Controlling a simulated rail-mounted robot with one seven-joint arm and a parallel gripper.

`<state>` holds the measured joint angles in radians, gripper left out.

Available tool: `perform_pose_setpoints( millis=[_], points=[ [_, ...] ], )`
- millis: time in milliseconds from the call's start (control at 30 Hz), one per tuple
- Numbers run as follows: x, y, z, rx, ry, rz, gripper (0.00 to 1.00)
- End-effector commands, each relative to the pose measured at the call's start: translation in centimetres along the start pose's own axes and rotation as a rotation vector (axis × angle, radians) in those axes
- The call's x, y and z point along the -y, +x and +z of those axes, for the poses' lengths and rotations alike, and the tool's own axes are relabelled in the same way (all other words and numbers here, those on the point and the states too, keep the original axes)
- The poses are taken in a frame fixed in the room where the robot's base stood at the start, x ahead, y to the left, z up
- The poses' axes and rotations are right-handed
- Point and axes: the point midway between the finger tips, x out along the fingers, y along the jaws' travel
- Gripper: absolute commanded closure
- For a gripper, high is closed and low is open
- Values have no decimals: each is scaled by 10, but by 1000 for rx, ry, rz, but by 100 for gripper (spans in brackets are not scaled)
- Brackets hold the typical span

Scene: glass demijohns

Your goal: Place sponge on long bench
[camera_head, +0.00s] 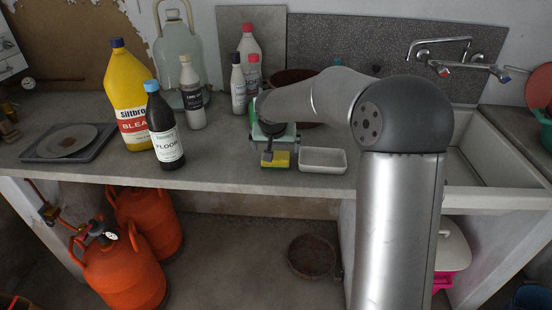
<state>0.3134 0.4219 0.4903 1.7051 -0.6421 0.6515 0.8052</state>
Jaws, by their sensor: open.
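The yellow sponge (280,160) is on the long grey bench (225,172), close to its front edge. My gripper (268,154) is above and against the near side of the sponge in this view, pointing down, with its fingers open. The fingers partly cover the sponge, and I cannot tell whether they touch it.
A white dish (323,160) stands just right of the sponge. Bottles, including a yellow bleach bottle (126,90) and a dark floor-cleaner bottle (162,130), stand to the left. A sink (490,150) is at right. Bench space left of the gripper is clear.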

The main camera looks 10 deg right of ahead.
Motion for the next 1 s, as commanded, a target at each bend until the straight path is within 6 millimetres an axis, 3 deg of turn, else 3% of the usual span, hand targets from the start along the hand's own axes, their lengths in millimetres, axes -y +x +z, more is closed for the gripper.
perform_pose_setpoints(
  millis=[100, 333, 600, 900, 1000],
  points=[
    [0, 15, 0, 2, 0, 0, 0],
    [1, 31, 0, 2, -2, 1, 0],
    [3, 69, 1, 2, -1, 1, 0],
    [2, 74, 1, -1, 0, 1, 0],
    [2, 74, 1, -1, 0, 1, 28]
  ],
)
